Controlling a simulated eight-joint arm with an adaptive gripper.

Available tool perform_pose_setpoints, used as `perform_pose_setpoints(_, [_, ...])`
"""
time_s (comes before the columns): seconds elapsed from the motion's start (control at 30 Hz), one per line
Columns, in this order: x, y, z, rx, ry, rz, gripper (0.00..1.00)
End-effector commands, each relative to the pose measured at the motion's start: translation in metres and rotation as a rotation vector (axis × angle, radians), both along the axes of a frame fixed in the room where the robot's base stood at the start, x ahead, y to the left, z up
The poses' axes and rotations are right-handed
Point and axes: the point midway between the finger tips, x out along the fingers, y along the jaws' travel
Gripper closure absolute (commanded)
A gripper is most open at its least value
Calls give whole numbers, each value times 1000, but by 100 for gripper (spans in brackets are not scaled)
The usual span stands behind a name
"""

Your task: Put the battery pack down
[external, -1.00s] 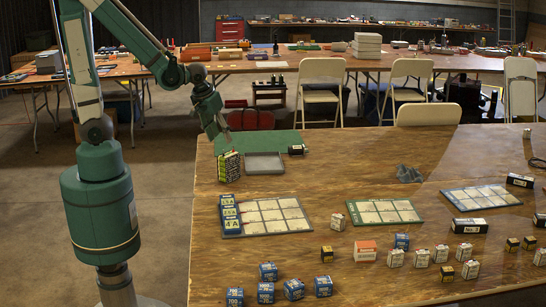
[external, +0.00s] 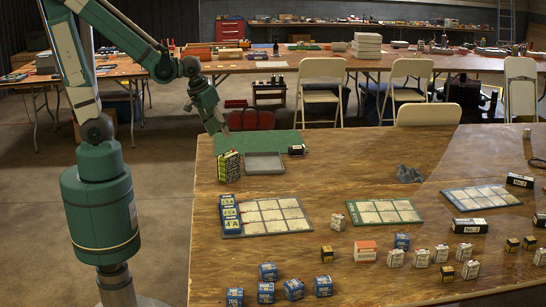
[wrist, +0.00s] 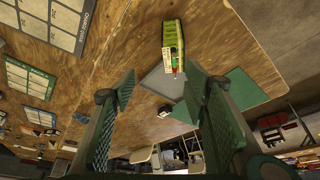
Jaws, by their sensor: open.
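The battery pack (external: 228,166), a yellow-green and black block, stands upright on the wooden table near its left edge, in front of a green mat. In the wrist view the pack (wrist: 172,42) lies beyond the fingertips, with clear space between it and the fingers. My gripper (external: 224,131) is just above the pack in the external view, empty. In the wrist view its two fingers (wrist: 160,80) are spread wide apart with nothing between them.
A grey tray (external: 264,170) sits right of the pack, and a small black box (external: 297,150) is beside it on the green mat (external: 275,139). Gridded boards (external: 270,231) and several small boxed batteries fill the front. Bare wood (external: 340,175) lies right of the tray.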

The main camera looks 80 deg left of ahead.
Motion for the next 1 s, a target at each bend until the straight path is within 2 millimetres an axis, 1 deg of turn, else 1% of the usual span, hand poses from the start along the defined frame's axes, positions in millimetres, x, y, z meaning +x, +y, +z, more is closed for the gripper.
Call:
perform_pose_setpoints(0.1, [-4, -15, 15, 4, -15, -69, 55])
perform_pose_setpoints(0.47, [-17, -57, 57, 21, -70, -277, 55])
perform_pose_setpoints(0.8, [-37, -95, 92, 47, -128, -462, 55])
perform_pose_setpoints(1.0, [-50, -114, 109, 65, -162, -558, 55])
